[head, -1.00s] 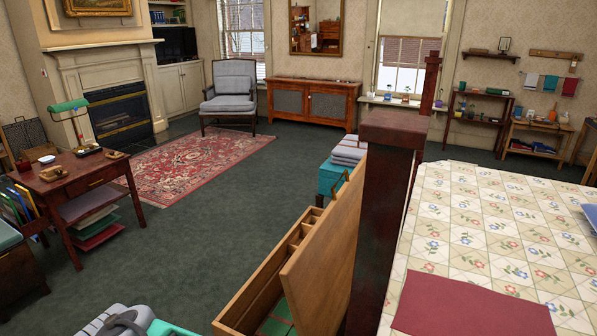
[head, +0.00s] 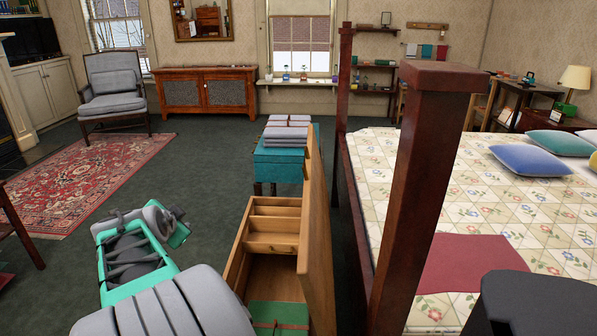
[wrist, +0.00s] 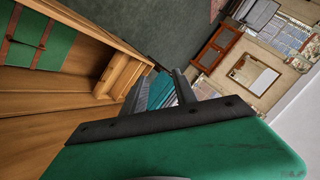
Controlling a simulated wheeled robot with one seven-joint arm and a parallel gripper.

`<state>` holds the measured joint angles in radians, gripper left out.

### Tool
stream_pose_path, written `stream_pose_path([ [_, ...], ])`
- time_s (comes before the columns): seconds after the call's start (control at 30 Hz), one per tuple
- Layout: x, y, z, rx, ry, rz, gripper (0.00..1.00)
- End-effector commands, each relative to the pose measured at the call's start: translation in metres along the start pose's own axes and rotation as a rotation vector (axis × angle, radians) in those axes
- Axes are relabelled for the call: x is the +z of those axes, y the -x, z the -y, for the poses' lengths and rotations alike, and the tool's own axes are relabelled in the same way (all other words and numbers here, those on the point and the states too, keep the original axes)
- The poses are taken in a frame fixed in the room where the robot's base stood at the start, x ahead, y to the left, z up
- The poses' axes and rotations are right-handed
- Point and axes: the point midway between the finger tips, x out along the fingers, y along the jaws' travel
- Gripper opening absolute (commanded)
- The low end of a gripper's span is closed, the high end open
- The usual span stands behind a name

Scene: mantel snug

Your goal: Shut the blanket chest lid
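The blanket chest (head: 235,262) is a long wooden box with its top open, standing beside the foot of the bed. Its lid (head: 318,245) is raised, close to upright, along the chest's right side near the dark bedpost. Wooden compartments and a green item (head: 278,314) show inside. My gripper (head: 180,226) is left of the chest, apart from the lid. In the wrist view, the fingers of my gripper (wrist: 159,86) stand apart with nothing between them.
The bed (head: 385,190) and its tall post (head: 418,190) stand close on the lid's right. A teal stool (head: 285,163) with folded grey blankets (head: 288,134) is beyond the chest's far end. Open carpet (head: 200,180) and a red rug (head: 85,185) lie to the left.

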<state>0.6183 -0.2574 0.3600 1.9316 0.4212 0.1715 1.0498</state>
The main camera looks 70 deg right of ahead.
Motion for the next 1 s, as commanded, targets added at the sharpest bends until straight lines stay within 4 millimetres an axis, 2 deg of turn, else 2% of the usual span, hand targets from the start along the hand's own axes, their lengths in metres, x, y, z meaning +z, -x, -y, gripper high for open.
stream_pose_path([
  [0.03,-0.061,-0.039,-0.027,-0.005,-0.203,-0.167,0.34],
  [0.07,-0.099,-0.051,-0.038,-0.027,-0.319,-0.265,0.34],
  [0.1,-0.148,-0.061,-0.056,-0.067,-0.455,-0.389,0.34],
  [0.13,-0.181,-0.066,-0.070,-0.101,-0.543,-0.474,0.34],
  [0.2,-0.242,-0.066,-0.099,-0.185,-0.694,-0.634,0.34],
  [0.3,-0.291,-0.058,-0.122,-0.277,-0.804,-0.760,0.34],
  [0.47,-0.316,-0.057,-0.130,-0.322,-0.847,-0.809,0.34],
  [0.8,-0.360,-0.097,-0.132,-0.322,-0.847,-0.806,0.34],
  [1.0,-0.366,-0.104,-0.132,-0.321,-0.845,-0.802,0.34],
])
